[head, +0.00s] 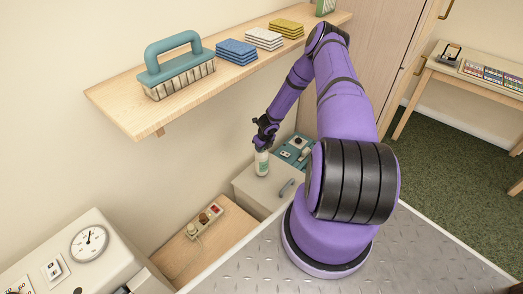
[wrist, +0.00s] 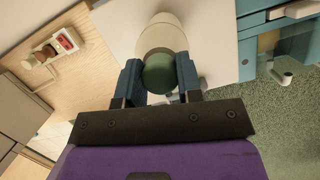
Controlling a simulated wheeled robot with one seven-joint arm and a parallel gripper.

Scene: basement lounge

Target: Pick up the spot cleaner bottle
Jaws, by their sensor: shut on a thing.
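The spot cleaner bottle (head: 262,163) is pale with a green label and stands upright at the top of the light cabinet below the shelf. In the wrist view the bottle (wrist: 163,37) shows from above, with a cream body and a dark green cap. My gripper (head: 263,146) is at the bottle's upper end, pointing down. In the wrist view its two dark fingers (wrist: 160,78) are shut on the bottle, one on each side of the cap. Whether the bottle's base touches the cabinet top is unclear.
A wall shelf (head: 130,110) above holds a teal brush (head: 180,70) and several sponges (head: 237,50). A teal case (head: 295,150) sits right behind the bottle. A power strip (head: 206,220) lies on the wooden surface at left. A gauge panel (head: 88,243) is at lower left.

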